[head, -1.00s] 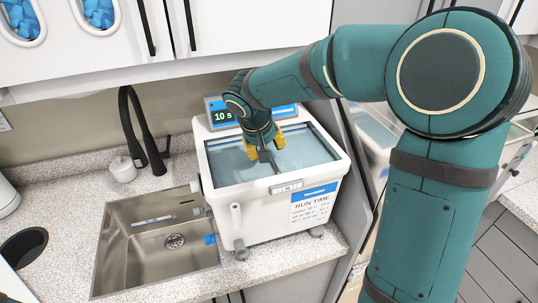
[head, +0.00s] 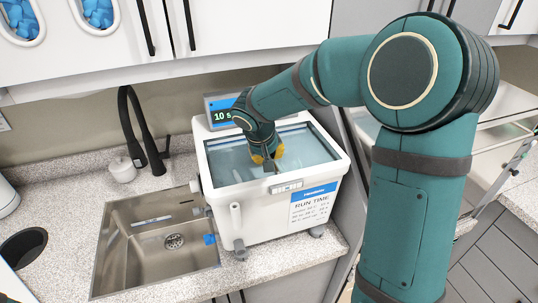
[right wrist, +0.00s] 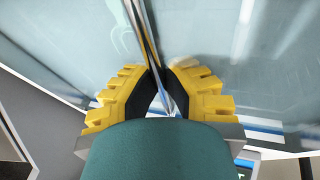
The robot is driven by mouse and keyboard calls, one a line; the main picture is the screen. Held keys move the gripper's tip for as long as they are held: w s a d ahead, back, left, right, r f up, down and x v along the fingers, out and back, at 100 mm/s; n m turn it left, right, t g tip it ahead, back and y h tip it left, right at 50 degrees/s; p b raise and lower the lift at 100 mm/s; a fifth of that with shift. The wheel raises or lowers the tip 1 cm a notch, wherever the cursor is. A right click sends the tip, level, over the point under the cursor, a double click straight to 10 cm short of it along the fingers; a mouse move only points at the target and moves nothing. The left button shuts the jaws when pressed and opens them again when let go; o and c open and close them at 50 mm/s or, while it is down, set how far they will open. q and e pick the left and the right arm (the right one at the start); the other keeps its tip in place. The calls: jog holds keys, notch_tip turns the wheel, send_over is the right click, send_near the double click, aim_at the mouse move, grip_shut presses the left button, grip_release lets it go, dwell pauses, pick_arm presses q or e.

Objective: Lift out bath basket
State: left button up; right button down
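The white water bath (head: 275,221) stands on the counter right of the sink, full of bluish water. My right gripper (head: 266,160) is over its front part, pointing down, with its yellow fingers close together. In the right wrist view the fingers (right wrist: 160,82) press from both sides on a thin metal strip, which looks like the bath basket's handle (right wrist: 141,28). A small dark end of the handle (head: 273,170) shows just below the fingers in the head view. The rest of the basket cannot be made out in the water. My left gripper is not in view.
A steel sink (head: 155,265) with a black faucet (head: 138,125) lies to the left. A white cabinet (head: 240,35) hangs above, behind the bath. A display (head: 222,116) reading 10 s sits at the bath's back.

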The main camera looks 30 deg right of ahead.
jog(key=shift+r+p, duration=1.7)
jog(key=shift+r, duration=1.05)
notch_tip(320, 180, up, 13)
jog(key=shift+f, duration=0.15)
